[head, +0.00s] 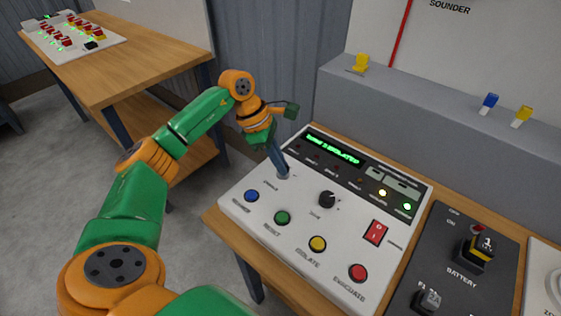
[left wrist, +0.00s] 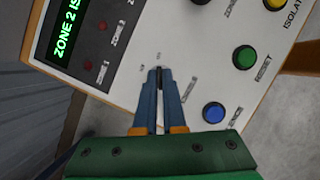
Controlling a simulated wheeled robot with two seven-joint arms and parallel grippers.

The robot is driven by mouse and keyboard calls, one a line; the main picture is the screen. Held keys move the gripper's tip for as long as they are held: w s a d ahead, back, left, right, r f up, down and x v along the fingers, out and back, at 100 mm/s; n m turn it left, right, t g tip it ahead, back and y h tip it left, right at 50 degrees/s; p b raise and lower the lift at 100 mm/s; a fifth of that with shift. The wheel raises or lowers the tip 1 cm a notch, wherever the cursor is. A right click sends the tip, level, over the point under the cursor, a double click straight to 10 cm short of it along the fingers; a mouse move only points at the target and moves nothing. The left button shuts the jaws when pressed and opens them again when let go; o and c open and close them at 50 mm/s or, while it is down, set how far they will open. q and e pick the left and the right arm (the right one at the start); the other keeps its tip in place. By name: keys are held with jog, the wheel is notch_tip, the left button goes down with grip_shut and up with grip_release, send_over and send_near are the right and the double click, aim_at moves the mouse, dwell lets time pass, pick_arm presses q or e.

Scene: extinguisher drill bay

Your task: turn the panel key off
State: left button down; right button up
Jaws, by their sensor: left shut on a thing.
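The white control panel (head: 235,203) lies on a wooden bench and has a lit green display (head: 333,148). My left gripper (head: 283,174) reaches down to the panel's upper left part, below the display. In the left wrist view its blue fingers (left wrist: 160,76) are shut on the small dark panel key (left wrist: 160,73). The fingers hide most of the key, so its exact angle is hard to tell. Small markings sit beside it, too small to read. My right gripper is not in view.
Blue (head: 251,196), green (head: 282,218), yellow (head: 317,244) and red (head: 358,273) buttons line the panel's front. A black knob (head: 327,199) and a red rocker switch (head: 376,233) are to the right. A dark battery panel (head: 455,284) stands beside it. A grey ledge (head: 400,98) rises behind.

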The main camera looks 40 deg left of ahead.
pick_arm(q)
jog(key=n+t+b, duration=0.1)
jog(key=n, duration=0.2)
jog(key=n+y, duration=0.1)
jog(key=n, duration=0.1)
jog(key=shift+s+d+f+n+t+y+b, duration=0.1)
jog(key=shift+s+n+t+y+b, duration=0.05)
jog(key=shift+n+t+y+b, duration=0.2)
jog(key=n+y, duration=0.1)
jog(key=n, duration=0.2)
jog(key=n+t+y+b, duration=0.1)
jog(key=n, duration=0.2)
jog(key=shift+d, duration=0.2)
jog(key=shift+n, duration=0.25)
jog(key=c, duration=1)
grip_release()
jog(key=b+v, duration=0.1)
jog(key=v, duration=0.6)
